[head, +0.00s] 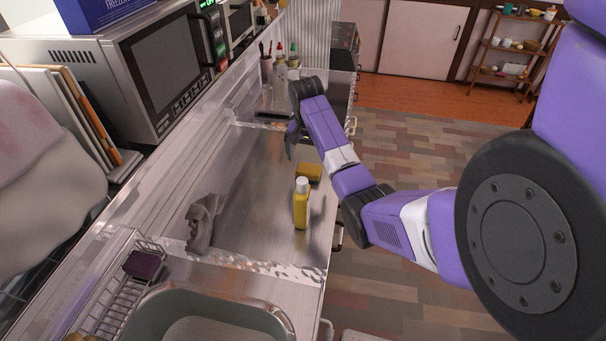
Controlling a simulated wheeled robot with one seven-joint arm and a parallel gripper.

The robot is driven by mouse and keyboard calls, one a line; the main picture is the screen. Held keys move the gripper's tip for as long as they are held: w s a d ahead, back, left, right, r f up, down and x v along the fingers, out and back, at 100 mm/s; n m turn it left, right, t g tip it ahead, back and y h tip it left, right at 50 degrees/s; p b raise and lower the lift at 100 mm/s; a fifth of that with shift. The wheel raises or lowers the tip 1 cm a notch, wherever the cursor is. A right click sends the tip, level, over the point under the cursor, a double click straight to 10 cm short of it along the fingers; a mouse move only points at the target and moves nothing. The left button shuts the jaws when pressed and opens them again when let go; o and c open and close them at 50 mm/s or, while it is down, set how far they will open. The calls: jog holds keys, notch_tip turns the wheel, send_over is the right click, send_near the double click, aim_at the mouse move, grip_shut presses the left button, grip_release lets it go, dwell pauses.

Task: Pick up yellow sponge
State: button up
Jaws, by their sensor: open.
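The yellow sponge (311,172) lies on the metal counter (240,190) near its right edge, just behind a yellow bottle (302,208). The bottle has a white cap and stands upright in front of the sponge. My gripper (291,143) hangs above the counter, to the left of and farther back than the sponge. It is open and I see nothing between its fingers, though they are small and partly dark in this view. My purple arm reaches in from the right and passes over the area behind the sponge.
A crumpled grey cloth (203,222) lies at the counter's left front. A wire rack (112,290) holds a dark purple sponge (143,264) beside a grey basin (205,303). Bottles (280,68) stand at the far end. A microwave (150,75) sits on the left shelf. The counter's middle is clear.

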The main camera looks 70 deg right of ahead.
aim_at(309, 168)
jog(key=shift+w+d+f+p, duration=0.15)
jog(key=shift+d+f, duration=0.1)
jog(key=shift+f, duration=0.9)
jog(key=shift+s+d+f+p, duration=0.15)
jog(key=shift+d+f, duration=0.15)
jog(key=shift+f, duration=0.9)
jog(key=shift+w+d+f+p, duration=0.15)
jog(key=shift+d+f, duration=0.1)
jog(key=shift+f, duration=0.9)
jog(key=c, duration=1.4)
jog(key=shift+r, duration=0.1)
jog(key=shift+c, duration=0.2)
notch_tip(309, 168, up, 20)
jog(key=p, duration=0.2)
jog(key=shift+p, duration=0.35)
